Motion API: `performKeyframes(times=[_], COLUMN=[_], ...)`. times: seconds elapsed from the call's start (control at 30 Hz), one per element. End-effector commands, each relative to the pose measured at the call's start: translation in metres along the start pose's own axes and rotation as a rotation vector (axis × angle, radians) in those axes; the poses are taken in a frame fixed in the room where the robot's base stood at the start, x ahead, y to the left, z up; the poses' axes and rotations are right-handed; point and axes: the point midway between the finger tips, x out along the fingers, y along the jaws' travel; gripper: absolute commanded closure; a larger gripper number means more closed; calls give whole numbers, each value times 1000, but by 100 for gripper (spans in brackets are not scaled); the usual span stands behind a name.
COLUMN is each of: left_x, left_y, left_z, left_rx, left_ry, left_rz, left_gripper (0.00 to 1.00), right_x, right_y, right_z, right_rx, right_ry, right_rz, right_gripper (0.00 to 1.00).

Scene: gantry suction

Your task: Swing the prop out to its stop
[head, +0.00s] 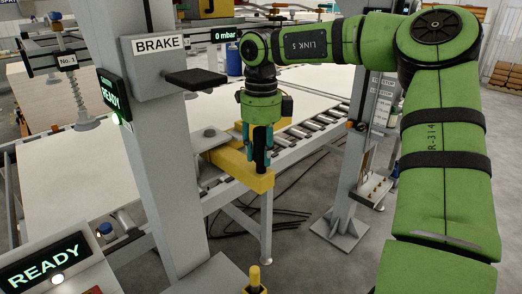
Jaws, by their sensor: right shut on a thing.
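The prop appears to be the yellow arm (232,164) beside the roller table, reaching from a grey bracket near the column toward the right front. My right gripper (258,155) points down at its outer end. Its fingers are shut on the prop there, around what looks like a dark upright grip, mostly hidden by the fingers. The stop cannot be made out. My left gripper is not in view.
A grey column (160,130) with a BRAKE sign (160,45) and a dark lever (196,78) stands left of the prop. A roller conveyor (310,128) with pale sheets lies behind. A yellow-topped post (254,278) stands in front. Another grey post (350,200) stands right.

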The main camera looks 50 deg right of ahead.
Motion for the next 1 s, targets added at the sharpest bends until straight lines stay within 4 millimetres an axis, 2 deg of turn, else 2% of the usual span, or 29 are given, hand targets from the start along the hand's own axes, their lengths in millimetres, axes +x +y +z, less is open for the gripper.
performKeyframes(times=[0.23,0.27,0.3,0.33,0.73,0.87,1.0], left_x=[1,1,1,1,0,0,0], left_y=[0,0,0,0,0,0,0], left_z=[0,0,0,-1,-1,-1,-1], left_rx=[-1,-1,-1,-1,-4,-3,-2], left_ry=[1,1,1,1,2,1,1], left_rz=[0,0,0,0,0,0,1], left_gripper=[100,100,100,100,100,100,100], right_x=[4,4,4,4,-4,-23,-54], right_y=[4,4,4,4,1,1,1], right_z=[-1,-1,-1,-1,1,1,2], right_rx=[-4,-4,-4,-3,1,2,2], right_ry=[6,6,6,6,-1,-2,-3], right_rz=[14,14,14,14,5,2,1], right_gripper=[100,62,46,42,42,42,42])
